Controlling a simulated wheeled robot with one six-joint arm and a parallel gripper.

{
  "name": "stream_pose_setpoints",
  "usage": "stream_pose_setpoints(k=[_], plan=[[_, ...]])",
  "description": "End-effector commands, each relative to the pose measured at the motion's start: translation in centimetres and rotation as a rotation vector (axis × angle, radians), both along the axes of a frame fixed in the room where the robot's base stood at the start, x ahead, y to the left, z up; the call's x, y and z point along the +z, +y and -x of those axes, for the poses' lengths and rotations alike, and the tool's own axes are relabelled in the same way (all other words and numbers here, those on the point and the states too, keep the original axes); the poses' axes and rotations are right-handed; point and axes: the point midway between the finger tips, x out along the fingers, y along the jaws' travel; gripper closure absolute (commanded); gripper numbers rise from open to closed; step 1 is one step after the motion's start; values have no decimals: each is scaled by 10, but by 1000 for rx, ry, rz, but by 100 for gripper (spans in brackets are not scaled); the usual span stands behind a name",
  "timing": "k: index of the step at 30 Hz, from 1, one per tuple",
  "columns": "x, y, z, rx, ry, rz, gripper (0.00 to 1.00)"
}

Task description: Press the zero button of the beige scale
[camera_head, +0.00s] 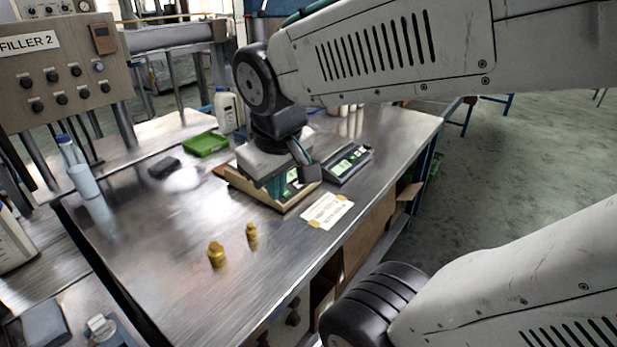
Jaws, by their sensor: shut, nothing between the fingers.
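The beige scale (240,184) stands on the metal table, with a tan body and a green-lit display (292,175) on its front side. My gripper (309,176) is shut and empty, pointing down over the front right part of this scale. The gripper and wrist cover part of the scale's top and front, so I cannot make out the zero button. I cannot tell whether the fingertips touch the scale.
A dark scale (349,161) with a lit display stands close on the right. A paper card (327,211) lies in front. Two brass weights (216,255) stand front left. A green tray (205,143) and a white bottle (226,108) are behind. The table's front left is mostly clear.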

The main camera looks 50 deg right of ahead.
Motion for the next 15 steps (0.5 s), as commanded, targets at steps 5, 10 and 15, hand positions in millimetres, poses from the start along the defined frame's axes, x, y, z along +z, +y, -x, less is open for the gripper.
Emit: stream_pose_setpoints(k=[5,10,15], plan=[[-11,-97,-82,-6,-159,197,100],[-31,-195,-143,94,-312,364,100],[-67,-274,-174,241,-466,441,100]])
